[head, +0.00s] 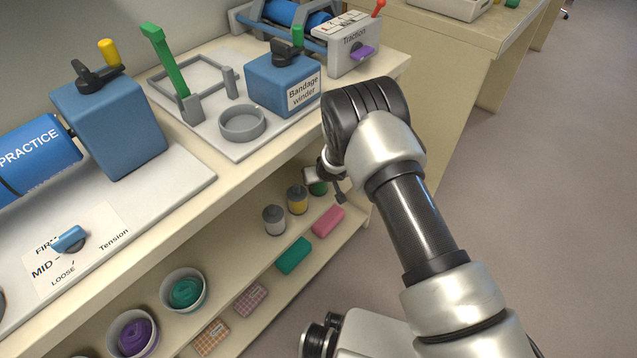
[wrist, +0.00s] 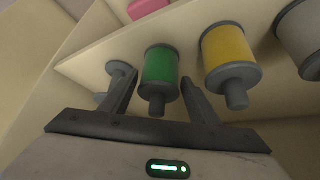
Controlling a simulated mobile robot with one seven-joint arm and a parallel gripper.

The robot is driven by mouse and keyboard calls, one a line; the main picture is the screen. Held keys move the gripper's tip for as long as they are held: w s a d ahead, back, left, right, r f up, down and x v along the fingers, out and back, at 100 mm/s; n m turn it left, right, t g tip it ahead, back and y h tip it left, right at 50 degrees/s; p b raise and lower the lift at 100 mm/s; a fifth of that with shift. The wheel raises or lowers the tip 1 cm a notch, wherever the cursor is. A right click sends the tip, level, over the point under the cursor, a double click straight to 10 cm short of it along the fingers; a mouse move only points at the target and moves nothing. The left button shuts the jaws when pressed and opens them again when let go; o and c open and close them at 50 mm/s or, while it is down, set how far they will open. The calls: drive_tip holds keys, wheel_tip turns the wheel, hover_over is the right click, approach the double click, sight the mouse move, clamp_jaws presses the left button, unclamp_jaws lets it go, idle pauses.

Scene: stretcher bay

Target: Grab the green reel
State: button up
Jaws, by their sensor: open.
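The green reel (wrist: 160,66) has a green band and grey ends with a grey knob. In the wrist view it stands on the shelf between the two fingers of my gripper (wrist: 154,92), which is open. The reel's knob end faces my gripper, and I cannot tell whether the fingers touch it. In the head view the green reel (head: 318,187) is partly hidden by my gripper (head: 330,190) at the right end of the lower shelf.
A yellow reel (wrist: 231,58) stands close beside the green one, with a grey reel (wrist: 303,38) beyond it. The bench top (head: 222,172) overhangs the reels.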

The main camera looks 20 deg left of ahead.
drive_tip(key=x, duration=0.3)
drive_tip(key=shift+f, duration=0.2)
drive_tip(key=shift+c, duration=0.3)
drive_tip(key=c, duration=0.7)
drive_tip(key=shift+r, duration=0.1)
